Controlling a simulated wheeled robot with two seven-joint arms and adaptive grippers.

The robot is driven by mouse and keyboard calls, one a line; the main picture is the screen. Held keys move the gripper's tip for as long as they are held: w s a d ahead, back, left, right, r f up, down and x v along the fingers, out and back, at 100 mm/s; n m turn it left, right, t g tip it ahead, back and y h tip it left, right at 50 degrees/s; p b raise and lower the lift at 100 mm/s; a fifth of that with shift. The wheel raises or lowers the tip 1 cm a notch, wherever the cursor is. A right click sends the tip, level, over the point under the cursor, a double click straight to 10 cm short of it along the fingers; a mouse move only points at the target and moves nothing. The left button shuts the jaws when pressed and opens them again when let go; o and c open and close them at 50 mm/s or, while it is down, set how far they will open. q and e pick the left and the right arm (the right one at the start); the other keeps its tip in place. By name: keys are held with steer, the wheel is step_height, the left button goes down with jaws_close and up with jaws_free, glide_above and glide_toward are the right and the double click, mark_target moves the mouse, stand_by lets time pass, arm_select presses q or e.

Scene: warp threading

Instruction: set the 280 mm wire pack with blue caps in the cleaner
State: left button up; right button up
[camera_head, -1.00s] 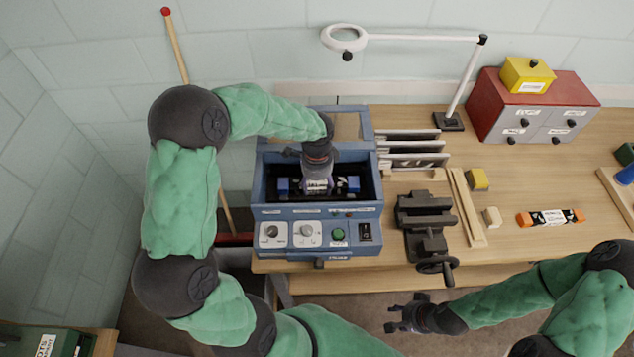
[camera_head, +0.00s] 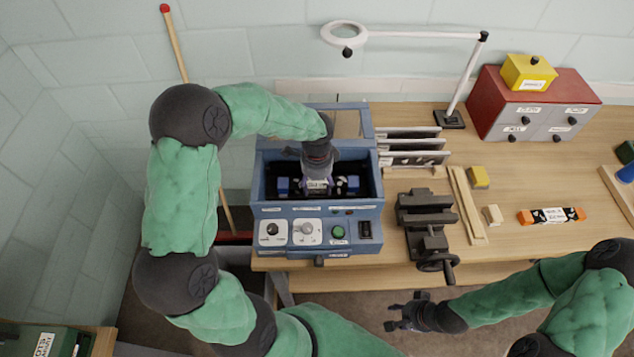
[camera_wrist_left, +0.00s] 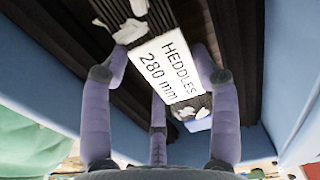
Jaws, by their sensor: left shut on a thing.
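The blue cleaner (camera_head: 320,245) stands at the left end of the bench with its lid open and a dark basin inside. The wire pack (camera_head: 318,184), with blue caps at its ends, is down in the basin. In the left wrist view its white label (camera_wrist_left: 168,70) reads "HEDDLES 280 mm". My left gripper (camera_head: 316,178) reaches down into the cleaner and is shut on the pack, its fingers on both sides of the label. My right gripper (camera_head: 398,318) hangs in front of the bench, away from the cleaner; its fingers look spread and empty.
A dark vise (camera_head: 425,225) stands right of the cleaner, with a rack of upright plates (camera_head: 415,150) behind it. An orange pack (camera_head: 552,216), a yellow block (camera_head: 479,177), a lamp (camera_head: 450,118) and a red drawer cabinet (camera_head: 535,105) are further right.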

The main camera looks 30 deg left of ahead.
arm_select(q)
steer(key=o, duration=1.6)
step_height(320, 180, up, 12)
steer(key=shift+f, duration=0.1)
